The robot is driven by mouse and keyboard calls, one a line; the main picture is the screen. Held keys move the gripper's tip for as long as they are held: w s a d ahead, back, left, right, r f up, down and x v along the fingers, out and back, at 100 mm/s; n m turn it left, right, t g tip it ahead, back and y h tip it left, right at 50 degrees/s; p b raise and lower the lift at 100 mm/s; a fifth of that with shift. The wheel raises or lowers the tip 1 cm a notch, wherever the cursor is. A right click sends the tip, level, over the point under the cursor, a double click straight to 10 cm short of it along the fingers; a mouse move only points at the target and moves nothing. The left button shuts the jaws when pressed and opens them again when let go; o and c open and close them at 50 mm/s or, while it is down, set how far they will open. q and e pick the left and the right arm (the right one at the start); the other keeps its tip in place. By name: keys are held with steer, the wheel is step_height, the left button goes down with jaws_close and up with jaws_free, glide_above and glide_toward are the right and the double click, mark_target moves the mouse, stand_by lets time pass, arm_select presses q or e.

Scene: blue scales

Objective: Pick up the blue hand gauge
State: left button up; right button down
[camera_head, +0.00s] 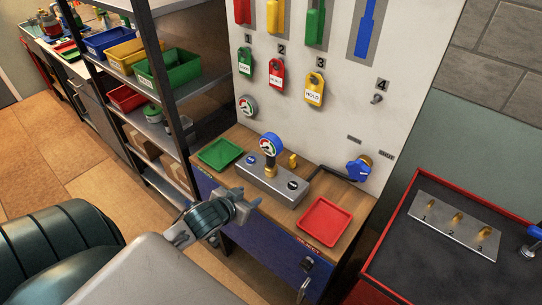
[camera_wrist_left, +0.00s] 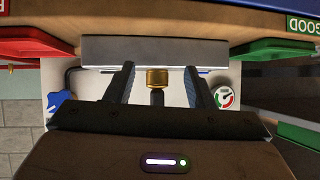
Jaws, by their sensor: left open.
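The blue hand gauge (camera_head: 270,144), a round dial with a blue rim, stands upright on a brass fitting on the grey block (camera_head: 271,186) on the wooden bench. My left gripper (camera_head: 247,205) is open and empty, in front of the block and apart from the gauge. The left wrist view looks upside down. There the brass fitting (camera_wrist_left: 157,77) and a dark stem show between the open fingers, with the grey block (camera_wrist_left: 152,52) above them. The gauge's dial is not clear there. My right gripper is in neither view.
A green tray (camera_head: 220,153) and a red tray (camera_head: 325,221) flank the block. A yellow piece (camera_head: 293,160) and a blue valve (camera_head: 358,169) with a dark pipe are behind it. Another gauge (camera_head: 247,105) hangs on the wall panel. Shelving (camera_head: 168,90) stands left.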

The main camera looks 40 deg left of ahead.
mark_target(268, 160)
arm_select(q)
steer(key=w+r+t, duration=0.1)
steer(key=w+r, duration=0.1)
steer(key=w, duration=0.1)
steer(key=w+r+t+h, duration=0.1)
steer(key=w+r, duration=0.1)
steer(key=w, duration=0.1)
steer(key=w+r+t, duration=0.1)
steer(key=w+r, duration=0.1)
steer(key=w, duration=0.1)
steer(key=shift+w+a+m+h, duration=0.1)
steer(key=shift+w+m+h, duration=0.1)
steer(key=shift+m+h, duration=0.15)
steer(key=shift+w+f, duration=0.2)
steer(key=shift+w, duration=0.25)
steer(key=p+x, duration=0.2)
steer(key=x, duration=0.2)
steer(key=shift+w+a+f, duration=0.1)
steer(key=shift+a, duration=0.05)
steer(key=shift+w+f, duration=0.2)
steer(key=shift+w, duration=0.1)
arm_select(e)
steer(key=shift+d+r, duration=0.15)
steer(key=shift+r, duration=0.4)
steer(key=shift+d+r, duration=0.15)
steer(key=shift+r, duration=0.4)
arm_select(q)
steer(key=shift+s, duration=0.1)
steer(key=shift+c, duration=0.4)
